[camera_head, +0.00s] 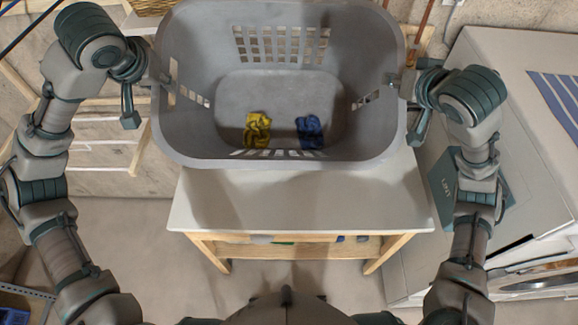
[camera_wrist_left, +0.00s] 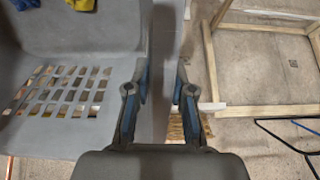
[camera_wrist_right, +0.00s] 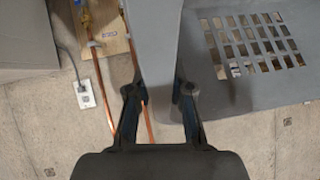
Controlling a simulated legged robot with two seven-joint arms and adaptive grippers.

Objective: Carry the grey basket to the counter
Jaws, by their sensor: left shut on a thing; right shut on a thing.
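The grey basket (camera_head: 290,95) is held up between my two arms in the head view, above the near white-topped table. A yellow cloth (camera_head: 257,130) and a blue cloth (camera_head: 310,132) lie inside it. My left gripper (camera_head: 152,78) is shut on the basket's left rim; the left wrist view shows its fingers (camera_wrist_left: 160,95) on either side of the grey wall. My right gripper (camera_head: 400,82) is shut on the right rim; its fingers (camera_wrist_right: 160,95) straddle the wall in the right wrist view. I cannot tell which surface is the counter.
The white table (camera_head: 300,205) on wooden legs stands below and nearer than the basket. A grey-white washing machine (camera_head: 530,140) stands at the right, with a blue striped cloth (camera_head: 560,100) on top. A wooden frame with drawers (camera_head: 105,155) is at the left. A wall socket (camera_wrist_right: 85,93) and copper pipes (camera_wrist_right: 100,45) show behind.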

